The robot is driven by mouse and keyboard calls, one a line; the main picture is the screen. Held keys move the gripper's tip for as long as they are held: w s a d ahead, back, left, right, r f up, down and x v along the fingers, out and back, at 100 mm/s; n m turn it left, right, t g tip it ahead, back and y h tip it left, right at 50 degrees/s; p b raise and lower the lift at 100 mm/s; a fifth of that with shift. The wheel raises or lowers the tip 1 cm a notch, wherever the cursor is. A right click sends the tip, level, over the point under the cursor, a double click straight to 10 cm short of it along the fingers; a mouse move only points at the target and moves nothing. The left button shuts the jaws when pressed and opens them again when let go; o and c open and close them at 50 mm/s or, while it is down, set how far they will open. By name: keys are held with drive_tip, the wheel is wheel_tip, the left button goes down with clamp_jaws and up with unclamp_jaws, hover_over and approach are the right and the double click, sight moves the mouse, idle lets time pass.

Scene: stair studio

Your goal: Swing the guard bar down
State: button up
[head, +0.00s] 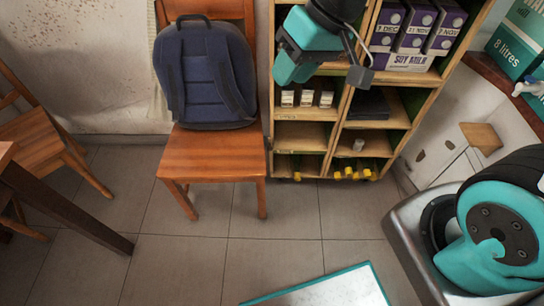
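I see no guard bar in the head view. Teal and black links of my arm hang in at the top middle, in front of the shelf unit. A small dark grey piece on a thin curved rod sticks out to their right. I cannot make out gripper fingers there. Another large teal and black joint of mine fills the lower right.
A wooden chair (212,154) holds a dark blue backpack (205,80). A wooden shelf unit (424,92) with soy milk cartons (405,62) stands behind my arm. A table leg (75,215) and another chair (35,140) are at left. The tiled floor (180,260) is clear in the middle.

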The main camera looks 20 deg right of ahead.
drive_tip(key=w+d+f+m+t+b, duration=0.1)
drive_tip(key=w+d+f+b, duration=0.2)
drive_tip(key=f, duration=0.5)
drive_tip(key=w+f+m+b, duration=0.2)
drive_tip(key=w+f+b, duration=0.2)
drive_tip(key=w+f, duration=0.3)
drive_tip(key=w+d+f+m+t+b, duration=0.1)
drive_tip(key=w+d+f+b, duration=0.15)
drive_tip(key=f, duration=0.75)
drive_tip(key=m+t+h+b, duration=0.1)
drive_tip(key=m+t+b, duration=0.1)
drive_tip(key=b, duration=0.4)
approach(271, 148)
drive_tip(key=b+x, duration=0.4)
drive_tip(key=x, duration=0.4)
drive_tip(key=shift+s+f+b, duration=0.1)
drive_tip(key=shift+s+b, duration=0.05)
drive_tip(key=shift+b, duration=0.15)
drive_tip(key=shift+w+a+f, duration=0.2)
drive_tip(key=shift+w+f, duration=0.1)
drive_tip(key=shift+f, duration=0.1)
clamp_jaws()
